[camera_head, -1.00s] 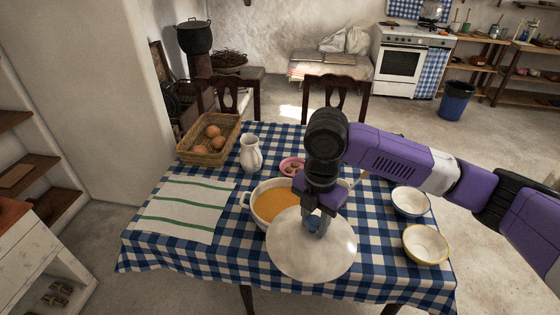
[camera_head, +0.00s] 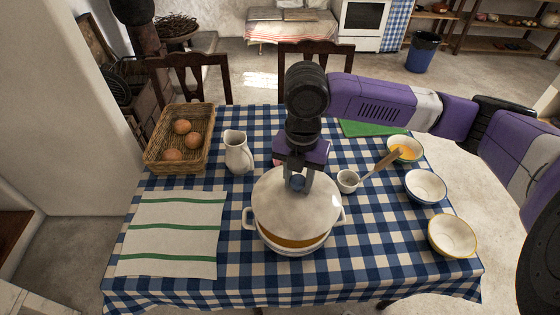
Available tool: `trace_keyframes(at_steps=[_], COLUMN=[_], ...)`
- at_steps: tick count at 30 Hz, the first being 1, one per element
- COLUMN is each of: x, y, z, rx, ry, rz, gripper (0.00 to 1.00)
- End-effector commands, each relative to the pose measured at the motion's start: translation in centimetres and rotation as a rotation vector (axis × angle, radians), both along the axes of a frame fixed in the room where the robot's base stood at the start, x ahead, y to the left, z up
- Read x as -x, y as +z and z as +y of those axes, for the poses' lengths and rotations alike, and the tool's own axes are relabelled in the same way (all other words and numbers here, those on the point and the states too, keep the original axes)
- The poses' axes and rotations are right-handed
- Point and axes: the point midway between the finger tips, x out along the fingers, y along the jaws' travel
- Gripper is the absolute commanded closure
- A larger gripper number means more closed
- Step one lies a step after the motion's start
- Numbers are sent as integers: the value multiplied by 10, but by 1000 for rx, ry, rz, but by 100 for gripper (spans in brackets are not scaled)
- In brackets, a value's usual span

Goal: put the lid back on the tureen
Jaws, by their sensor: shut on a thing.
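The tureen (camera_head: 294,252) is a white pot with two side handles, standing on the checked table. An orange filling shows in a strip at its near side. The white lid (camera_head: 315,207) is above the tureen and covers most of its opening, leaving the near edge uncovered. I cannot tell whether the lid touches the rim. My gripper (camera_head: 298,185) points down and is shut on the blue knob of the lid. The far rim of the tureen is hidden behind the lid.
A white pitcher (camera_head: 238,153) stands behind left of the tureen, and a basket of eggs (camera_head: 207,143) is farther left. A striped cloth (camera_head: 172,232) lies at left. Bowls (camera_head: 452,236) line the right side.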

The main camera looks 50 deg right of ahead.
Motion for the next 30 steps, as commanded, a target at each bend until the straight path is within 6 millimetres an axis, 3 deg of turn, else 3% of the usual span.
trace_keyframes(at_steps=[8,30], x=[0,0], y=[-8,-63], z=[0,0], rx=[0,1], ry=[-1,-1], rz=[0,-1], gripper=[100,100])
